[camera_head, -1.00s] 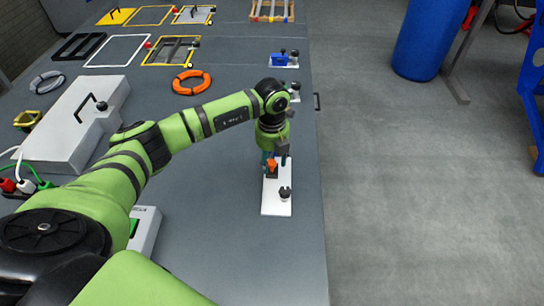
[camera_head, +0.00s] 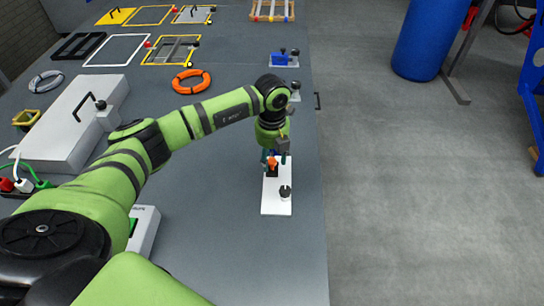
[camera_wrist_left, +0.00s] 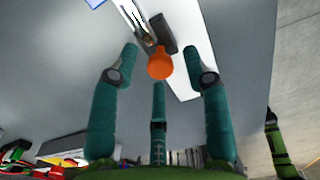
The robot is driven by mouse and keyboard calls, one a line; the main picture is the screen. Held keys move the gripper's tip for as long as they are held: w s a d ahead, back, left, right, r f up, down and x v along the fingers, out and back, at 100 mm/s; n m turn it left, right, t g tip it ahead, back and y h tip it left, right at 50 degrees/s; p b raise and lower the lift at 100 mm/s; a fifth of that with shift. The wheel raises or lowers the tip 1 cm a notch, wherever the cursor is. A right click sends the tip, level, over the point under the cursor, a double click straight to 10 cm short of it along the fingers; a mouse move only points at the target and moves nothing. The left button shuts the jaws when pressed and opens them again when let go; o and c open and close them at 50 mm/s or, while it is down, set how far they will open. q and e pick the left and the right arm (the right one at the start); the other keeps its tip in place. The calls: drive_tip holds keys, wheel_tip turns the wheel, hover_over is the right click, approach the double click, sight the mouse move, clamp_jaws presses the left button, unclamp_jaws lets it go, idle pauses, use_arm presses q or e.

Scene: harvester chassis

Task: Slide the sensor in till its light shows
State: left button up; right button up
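An orange sensor knob (camera_head: 272,162) stands at a dark block (camera_head: 271,173) on a white plate (camera_head: 274,203) near the table's right edge. My left gripper (camera_head: 273,157) is above the plate, pointing down, with its teal fingers around the knob. In the left wrist view the fingers are spread, and the orange knob (camera_wrist_left: 160,62) shows between the fingertips with visible gaps on both sides. The gripper looks open and empty. The sensor's lower part and how deep it sits are hidden. I cannot make out a lit light. My right gripper is not in view.
A black-topped post (camera_head: 285,192) stands on the same plate. A blue block (camera_head: 279,58) on a white base is farther back. An orange cable ring (camera_head: 191,81) and a long grey box (camera_head: 70,120) lie left.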

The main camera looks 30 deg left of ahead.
sight(272, 160)
use_arm(q)
drive_tip(key=shift+r, duration=0.1)
wheel_tip(272, 160, up, 12)
idle(0.5)
idle(0.5)
